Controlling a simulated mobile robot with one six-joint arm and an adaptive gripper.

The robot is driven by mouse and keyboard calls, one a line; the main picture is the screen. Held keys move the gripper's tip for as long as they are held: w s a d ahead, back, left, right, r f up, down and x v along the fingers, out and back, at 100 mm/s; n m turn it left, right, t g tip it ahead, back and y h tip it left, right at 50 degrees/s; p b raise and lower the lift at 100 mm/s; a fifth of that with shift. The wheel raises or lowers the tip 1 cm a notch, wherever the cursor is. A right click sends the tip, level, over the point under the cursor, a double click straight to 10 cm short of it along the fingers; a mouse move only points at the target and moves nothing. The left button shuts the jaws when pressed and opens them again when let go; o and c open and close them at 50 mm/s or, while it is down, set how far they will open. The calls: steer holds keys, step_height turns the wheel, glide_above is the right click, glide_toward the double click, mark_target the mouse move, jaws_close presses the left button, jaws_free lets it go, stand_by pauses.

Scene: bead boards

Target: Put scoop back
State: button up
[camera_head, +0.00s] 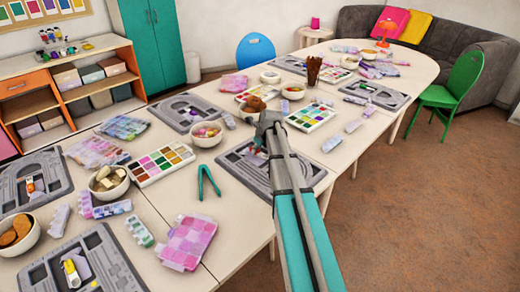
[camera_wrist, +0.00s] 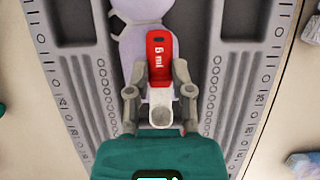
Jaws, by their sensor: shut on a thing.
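My gripper (camera_wrist: 158,78) is shut on a small scoop (camera_wrist: 158,52) in the wrist view. The scoop has a red part marked "6 ml" and a pale grey-white end between the fingers. Below it lies a grey bead board (camera_wrist: 85,22) with ruler marks and long grooves. A pale lavender rounded shape (camera_wrist: 137,45) shows behind the scoop, over the board's middle. In the head view my gripper (camera_head: 266,122) is over the far part of the grey board (camera_head: 309,172).
A brown object (camera_head: 252,104) is close beside my gripper. A paint-like palette (camera_head: 311,117) lies to the right and another (camera_head: 162,163) to the left. Green tweezers (camera_head: 207,181) and a bowl (camera_head: 206,141) are left of the board. Bead packs crowd the table.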

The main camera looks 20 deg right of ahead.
mark_target(265, 158)
steer(key=shift+f, duration=0.2)
steer(key=o, duration=0.9)
steer(key=shift+r, duration=0.15)
steer(key=p+v, duration=0.2)
steer(key=shift+r, duration=0.4)
steer(key=p+v, duration=0.9)
steer(key=shift+s+d+r, duration=0.1)
steer(key=shift+r, duration=0.05)
stand_by(0.4)
steer(key=shift+s, duration=0.1)
